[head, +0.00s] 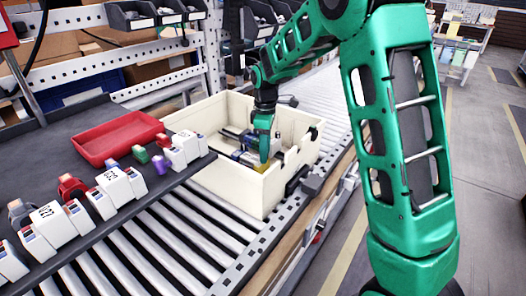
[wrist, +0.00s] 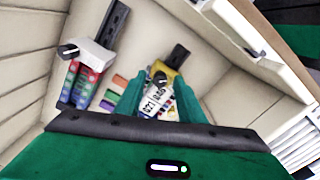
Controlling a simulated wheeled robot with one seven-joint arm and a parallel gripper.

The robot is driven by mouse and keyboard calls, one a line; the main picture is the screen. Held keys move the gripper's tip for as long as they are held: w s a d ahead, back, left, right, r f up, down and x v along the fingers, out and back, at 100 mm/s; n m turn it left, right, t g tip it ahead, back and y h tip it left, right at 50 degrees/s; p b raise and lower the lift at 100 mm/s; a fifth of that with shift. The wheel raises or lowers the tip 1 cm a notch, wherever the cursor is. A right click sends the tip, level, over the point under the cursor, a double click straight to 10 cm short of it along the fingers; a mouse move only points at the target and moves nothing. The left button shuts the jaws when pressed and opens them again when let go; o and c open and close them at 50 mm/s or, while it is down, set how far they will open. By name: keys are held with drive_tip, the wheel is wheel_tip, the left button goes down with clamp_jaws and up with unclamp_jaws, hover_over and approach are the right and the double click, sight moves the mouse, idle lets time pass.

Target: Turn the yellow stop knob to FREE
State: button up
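My gripper (head: 263,150) reaches down into a cream bin (head: 240,190) on the roller conveyor. In the wrist view my gripper (wrist: 161,82) has its green fingers apart, one on each side of a small device. The device has a yellow part (wrist: 171,78), a white numbered label (wrist: 154,100) and a black bar (wrist: 180,57). A small dark round piece (wrist: 158,76) shows between the fingertips. I cannot tell whether the fingers touch anything. A yellow patch (head: 262,168) shows below my gripper in the head view. I cannot make out a FREE mark or tell which part is the stop knob.
A white unit (wrist: 93,55) with a black knob and coloured strips lies left in the bin. The bin walls stand close around my gripper. A red tray (head: 118,136) and several white numbered units (head: 60,222) sit on the dark bench at left.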

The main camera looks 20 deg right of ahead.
clamp_jaws()
drive_tip(key=shift+a, duration=0.1)
